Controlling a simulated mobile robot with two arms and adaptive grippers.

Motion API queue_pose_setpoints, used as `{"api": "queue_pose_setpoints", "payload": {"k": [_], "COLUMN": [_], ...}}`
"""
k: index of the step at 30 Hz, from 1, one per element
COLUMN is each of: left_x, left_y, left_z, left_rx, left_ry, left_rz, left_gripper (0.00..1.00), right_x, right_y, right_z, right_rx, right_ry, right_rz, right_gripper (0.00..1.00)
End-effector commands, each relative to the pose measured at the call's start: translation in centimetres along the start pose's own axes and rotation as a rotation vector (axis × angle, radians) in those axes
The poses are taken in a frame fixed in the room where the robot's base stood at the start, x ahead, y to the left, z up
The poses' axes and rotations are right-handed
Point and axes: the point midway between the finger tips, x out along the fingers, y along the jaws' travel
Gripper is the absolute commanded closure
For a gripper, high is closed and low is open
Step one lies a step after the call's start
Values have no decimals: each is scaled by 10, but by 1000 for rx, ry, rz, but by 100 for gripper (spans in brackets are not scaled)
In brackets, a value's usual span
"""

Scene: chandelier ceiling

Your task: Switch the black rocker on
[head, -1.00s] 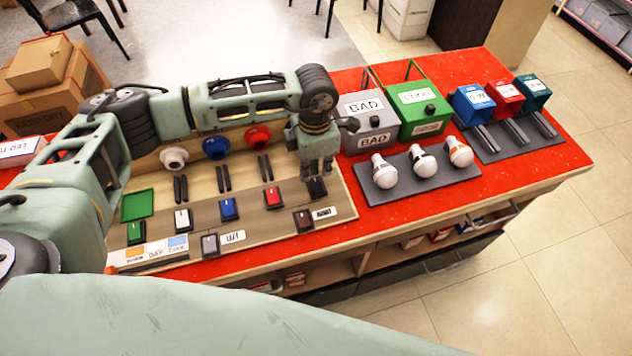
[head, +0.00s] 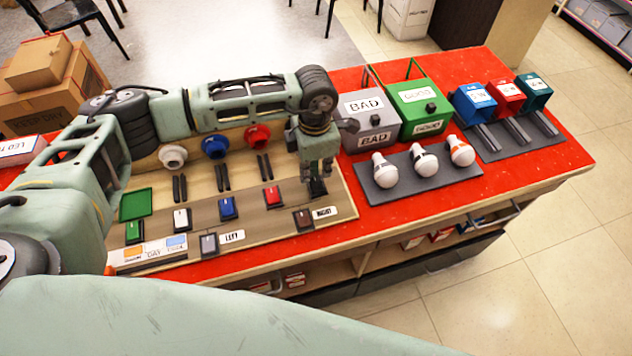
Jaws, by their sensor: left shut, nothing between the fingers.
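The black rocker (head: 318,188) sits at the right end of the row of rockers on the wooden board (head: 341,200). My left gripper (head: 316,175) is shut and empty, pointing down directly over the black rocker. Its fingertips are at or just above the rocker and cover part of it; I cannot tell whether they touch it. The rocker's tilt is too small to make out. My right gripper is not in view.
Red (head: 271,197), blue (head: 228,208), white (head: 182,219) and green (head: 134,232) rockers continue the row leftward. A brown rocker (head: 303,219) lies in front. The bulb tray (head: 377,196), grey BAD box (head: 370,140) and green box (head: 419,108) stand to the right.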

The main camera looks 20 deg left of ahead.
Motion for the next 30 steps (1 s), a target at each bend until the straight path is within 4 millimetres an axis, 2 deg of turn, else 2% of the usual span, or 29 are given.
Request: {"api": "queue_pose_setpoints", "payload": {"k": [30], "left_x": [12], "left_y": [0], "left_z": [0], "left_rx": [0], "left_ry": [0], "left_rz": [0], "left_gripper": [100], "right_x": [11], "right_y": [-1], "right_z": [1], "right_rx": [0], "right_ry": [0], "right_rz": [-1], "right_gripper": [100]}}
